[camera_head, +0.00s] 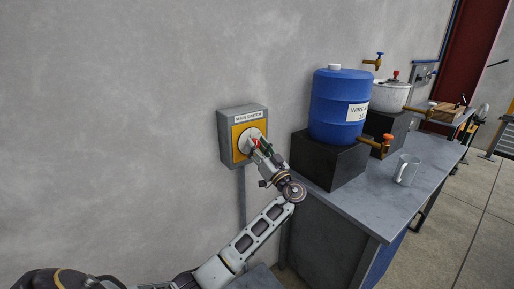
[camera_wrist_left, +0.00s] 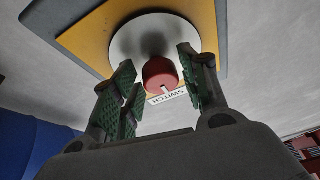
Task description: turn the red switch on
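The red switch is a round red knob on a white disc, fixed to a yellow plate (camera_head: 239,131) on the grey wall box labelled "MAIN SWITCH" (camera_head: 225,136). In the left wrist view the red knob (camera_wrist_left: 160,75) shows a white mark near its lower edge, in front of the white disc (camera_wrist_left: 128,48). My left gripper (camera_head: 258,146) is at the front of the box and covers most of the knob in the head view. In the left wrist view its green-padded fingers (camera_wrist_left: 157,85) are apart, one on each side of the knob; I cannot tell whether they touch it. My right gripper is not in view.
A grey workbench (camera_head: 385,208) stands to the right of the box. On it are a blue barrel (camera_head: 335,110) with a tap on a black block (camera_head: 325,160), a white pot (camera_head: 388,97) and a grey mug (camera_head: 405,170). The wall left of the box is bare.

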